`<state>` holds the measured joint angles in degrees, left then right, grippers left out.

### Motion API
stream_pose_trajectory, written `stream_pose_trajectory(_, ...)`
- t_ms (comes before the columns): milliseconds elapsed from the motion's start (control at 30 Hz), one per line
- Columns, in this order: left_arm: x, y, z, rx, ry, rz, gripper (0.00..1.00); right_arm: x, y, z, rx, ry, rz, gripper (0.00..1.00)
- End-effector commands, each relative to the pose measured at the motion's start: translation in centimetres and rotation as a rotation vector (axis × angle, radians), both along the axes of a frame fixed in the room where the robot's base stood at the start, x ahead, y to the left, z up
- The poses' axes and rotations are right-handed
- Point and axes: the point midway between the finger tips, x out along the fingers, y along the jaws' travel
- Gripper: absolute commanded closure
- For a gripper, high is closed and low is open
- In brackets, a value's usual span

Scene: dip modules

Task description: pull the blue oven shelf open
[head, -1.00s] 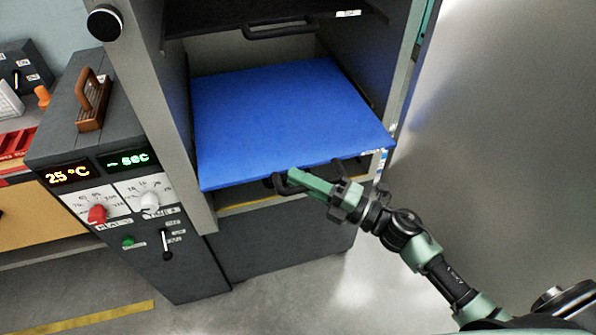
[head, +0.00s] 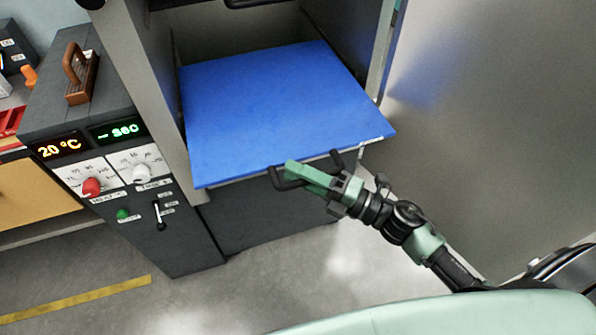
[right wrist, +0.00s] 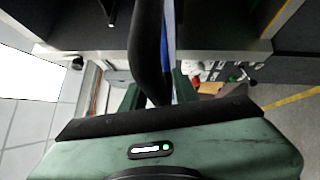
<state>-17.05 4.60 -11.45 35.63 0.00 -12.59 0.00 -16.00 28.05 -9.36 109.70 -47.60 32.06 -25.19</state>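The blue oven shelf (head: 275,110) is a flat slab partly out of the open oven, its front edge past the oven frame. A dark bar handle (head: 282,180) hangs under its front edge. My right gripper (head: 300,175) is at this handle, below the shelf front. In the right wrist view the dark handle (right wrist: 150,50) runs between the fingers of my right gripper (right wrist: 160,98), which look closed around it. The shelf shows there only as a thin blue strip (right wrist: 171,25). My left gripper is not in view.
The oven control box (head: 120,170) with red and white knobs stands left of the opening. A brown-handled object (head: 80,78) sits on top of it. A large grey panel (head: 500,110) is to the right. The floor (head: 240,285) in front is clear, with a yellow line.

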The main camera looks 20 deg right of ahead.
Motion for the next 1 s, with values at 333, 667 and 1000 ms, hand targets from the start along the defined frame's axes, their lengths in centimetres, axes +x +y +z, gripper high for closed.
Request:
stream_pose_trajectory(333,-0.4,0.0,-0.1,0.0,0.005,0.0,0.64,-0.1,-0.1,0.0,0.0,0.0,-0.001,0.62)
stream_pose_trajectory(667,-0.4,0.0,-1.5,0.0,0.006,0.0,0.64,-3.3,-3.5,-1.0,-0.002,0.003,-0.001,0.62)
stream_pose_trajectory(1000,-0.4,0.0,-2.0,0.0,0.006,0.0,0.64,-5.2,-5.7,-1.1,0.001,0.001,0.0,0.62)
